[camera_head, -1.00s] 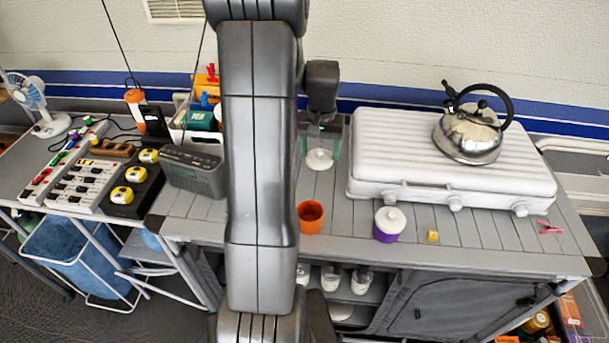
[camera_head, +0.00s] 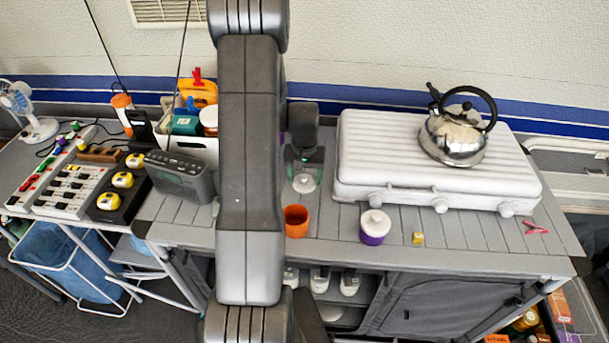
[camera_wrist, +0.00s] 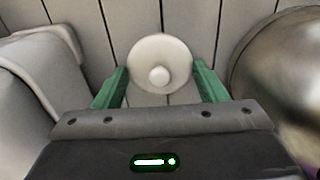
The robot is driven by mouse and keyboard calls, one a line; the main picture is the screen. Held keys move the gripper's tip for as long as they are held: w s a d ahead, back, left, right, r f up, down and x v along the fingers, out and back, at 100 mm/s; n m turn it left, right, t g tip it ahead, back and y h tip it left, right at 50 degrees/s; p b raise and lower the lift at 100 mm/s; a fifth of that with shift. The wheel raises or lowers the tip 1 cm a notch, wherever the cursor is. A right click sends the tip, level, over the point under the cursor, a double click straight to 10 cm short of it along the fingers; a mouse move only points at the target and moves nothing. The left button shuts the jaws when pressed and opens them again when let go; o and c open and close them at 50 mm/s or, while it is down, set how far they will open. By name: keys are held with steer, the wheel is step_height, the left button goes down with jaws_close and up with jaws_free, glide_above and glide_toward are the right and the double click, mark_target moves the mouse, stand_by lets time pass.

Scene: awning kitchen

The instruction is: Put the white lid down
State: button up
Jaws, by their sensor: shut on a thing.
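A round white lid (camera_head: 304,183) with a small knob is between the green fingers of my gripper (camera_head: 304,170), left of the stove. In the wrist view the lid (camera_wrist: 160,64) sits between the two fingers of my gripper (camera_wrist: 160,80), which is shut on it. The lid is over the grey slatted tabletop (camera_head: 455,230); I cannot tell whether it touches the slats. An orange cup (camera_head: 296,222) stands just in front of it.
A white stove (camera_head: 435,185) with a steel kettle (camera_head: 452,138) is to the right. A purple jar with a white top (camera_head: 375,228) and a yellow cube (camera_head: 418,238) stand in front. A shiny rounded thing (camera_wrist: 285,75) is close by in the wrist view. My arm hides part of the table.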

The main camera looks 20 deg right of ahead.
mark_target(305, 177)
steer(key=shift+f, duration=0.1)
steer(key=shift+f, duration=0.15)
steer(key=o, duration=1)
steer(key=shift+c, duration=0.2)
step_height(305, 177, up, 12)
steer(key=b, duration=0.1)
steer(key=shift+r, duration=0.2)
steer(key=shift+f, duration=0.15)
step_height(305, 177, down, 12)
steer(key=shift+s+f+p, duration=0.1)
steer(key=shift+f+p, duration=0.1)
steer(key=shift+p, duration=0.15)
steer(key=shift+r, duration=2.15)
